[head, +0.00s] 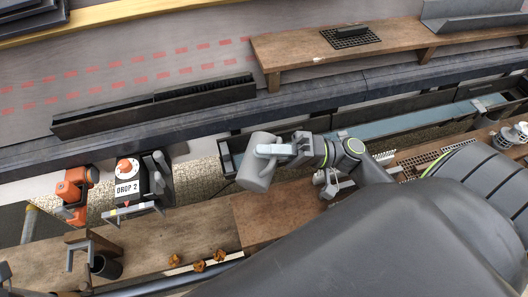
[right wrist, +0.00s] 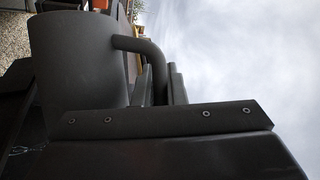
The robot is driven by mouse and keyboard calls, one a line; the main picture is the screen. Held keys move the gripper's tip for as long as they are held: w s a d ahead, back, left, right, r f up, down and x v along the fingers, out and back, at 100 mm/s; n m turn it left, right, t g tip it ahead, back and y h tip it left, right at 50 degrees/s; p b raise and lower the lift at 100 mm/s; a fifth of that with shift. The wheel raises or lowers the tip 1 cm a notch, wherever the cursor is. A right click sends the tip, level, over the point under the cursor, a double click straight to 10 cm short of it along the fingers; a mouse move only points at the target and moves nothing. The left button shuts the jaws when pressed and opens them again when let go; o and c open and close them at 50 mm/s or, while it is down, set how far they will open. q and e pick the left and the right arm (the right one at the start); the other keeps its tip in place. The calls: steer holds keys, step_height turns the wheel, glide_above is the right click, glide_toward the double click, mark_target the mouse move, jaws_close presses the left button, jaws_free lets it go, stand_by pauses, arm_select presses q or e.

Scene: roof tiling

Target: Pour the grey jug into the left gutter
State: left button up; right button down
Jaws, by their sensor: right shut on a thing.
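The grey jug (head: 257,172) is held in my right gripper (head: 283,149) by its handle, which faces right. It also shows large in the right wrist view (right wrist: 78,60), with the gripper at its handle (right wrist: 145,50). The jug hangs over the left end of a long gutter (head: 400,119) with a pale blue bottom. It hides part of that end. I cannot see into the jug's mouth or any stream of liquid, and its exact tilt is unclear. My left gripper is not in view.
A box labelled DROP 2 (head: 127,189) and an orange tool (head: 74,187) stand left of the jug. Brown clumps (head: 199,265) lie on the front plank. A dark trough (head: 155,106) lies on the roof, and a wooden plank (head: 300,52) is behind.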

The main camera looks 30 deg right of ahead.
steer(key=shift+w+d+r+m+t, duration=0.35)
steer(key=shift+d+r+m+t, duration=0.15)
steer(key=shift+m, duration=0.4)
steer(key=shift+w+d+f+m+t, duration=0.35)
steer(key=shift+w+f+m+t, duration=0.1)
steer(key=shift+m, duration=0.35)
